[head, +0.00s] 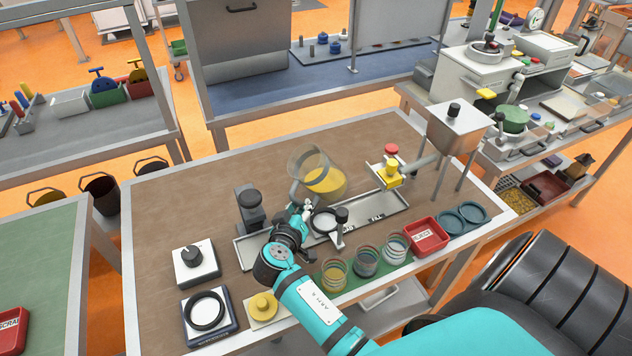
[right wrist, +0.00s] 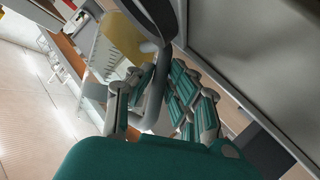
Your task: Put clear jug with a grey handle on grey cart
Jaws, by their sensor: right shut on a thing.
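The clear jug (head: 326,180) holds something yellow and looks tilted, its mouth toward the upper left, over the middle of the brown-topped workbench (head: 160,220). I cannot tell whether its base touches the bench. My right gripper (head: 300,210) is shut on the jug's grey handle, at the jug's near left side. In the right wrist view the fingers (right wrist: 160,100) close around the grey handle (right wrist: 155,100), with the yellow contents (right wrist: 125,38) beyond. My left gripper is not in view. I cannot tell which structure is the grey cart.
A grey tray (head: 250,252) and a dark grey device (head: 250,208) stand beside my gripper. A hopper on legs (head: 460,128), a red tray (head: 426,236) and several jars line the bench's right and front. The bench's far left is clear.

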